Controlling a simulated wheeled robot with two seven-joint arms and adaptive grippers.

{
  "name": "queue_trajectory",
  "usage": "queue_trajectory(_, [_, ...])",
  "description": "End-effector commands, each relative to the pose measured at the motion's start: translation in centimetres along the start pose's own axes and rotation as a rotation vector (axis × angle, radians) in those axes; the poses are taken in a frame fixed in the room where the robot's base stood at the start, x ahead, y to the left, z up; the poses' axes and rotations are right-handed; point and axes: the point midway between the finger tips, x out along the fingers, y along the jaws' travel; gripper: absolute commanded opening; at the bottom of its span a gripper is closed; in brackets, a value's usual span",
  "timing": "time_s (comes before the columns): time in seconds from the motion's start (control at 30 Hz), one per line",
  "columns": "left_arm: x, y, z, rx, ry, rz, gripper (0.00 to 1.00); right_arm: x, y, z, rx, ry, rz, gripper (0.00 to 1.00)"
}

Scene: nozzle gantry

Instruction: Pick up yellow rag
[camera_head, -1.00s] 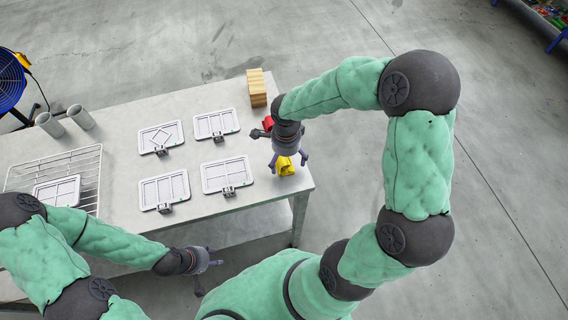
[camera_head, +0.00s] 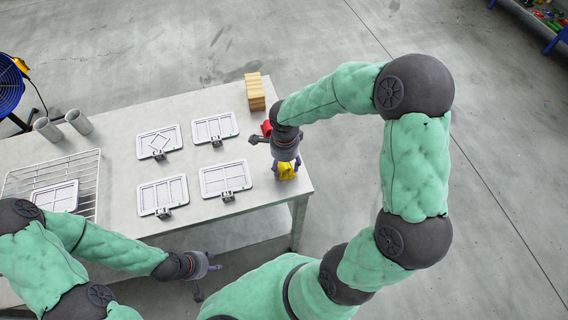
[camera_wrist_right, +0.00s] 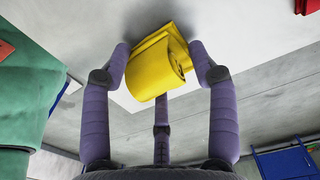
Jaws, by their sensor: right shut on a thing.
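The yellow rag (camera_head: 286,171) is at the right end of the grey table (camera_head: 116,133). In the right wrist view the rag (camera_wrist_right: 158,66) looks rolled or folded, and it sits between the purple fingers. My right gripper (camera_head: 285,165) points down at the table and is shut on the rag; the wrist view shows its fingers (camera_wrist_right: 160,72) on both sides of it. I cannot tell whether the rag is clear of the tabletop. My left gripper (camera_head: 204,278) is low, in front of the table's near edge, away from the rag. Its fingers are too small to judge.
A red cloth (camera_head: 267,128) lies just behind my right wrist. A wooden block stack (camera_head: 255,92) stands at the back right corner. Several white framed panels (camera_head: 214,128) cover the middle of the table. A wire rack (camera_head: 88,190) and two grey cups (camera_head: 79,122) are at the left.

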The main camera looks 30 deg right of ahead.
Motion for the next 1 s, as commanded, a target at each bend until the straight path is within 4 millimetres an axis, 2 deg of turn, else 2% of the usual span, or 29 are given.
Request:
queue_trajectory(0.27, [-0.9,0.3,0.0,0.0,0.0,0.0,0.4,-3.5,-0.1,0.2,0.0,-0.001,-0.007,0.27])
queue_trajectory(0.57, [-2.5,0.9,0.1,0.0,0.0,0.0,0.4,-9.6,2.7,5.0,-0.006,-0.001,-0.007,0.27])
queue_trajectory(0.8, [-3.0,1.1,0.1,0.0,0.0,0.0,0.4,-11.4,5.2,9.3,-0.005,-0.001,-0.004,0.27])
queue_trajectory(1.0, [-3.3,1.2,0.1,0.0,0.0,0.0,0.4,-12.4,6.4,11.3,-0.002,0.0,-0.003,0.27])
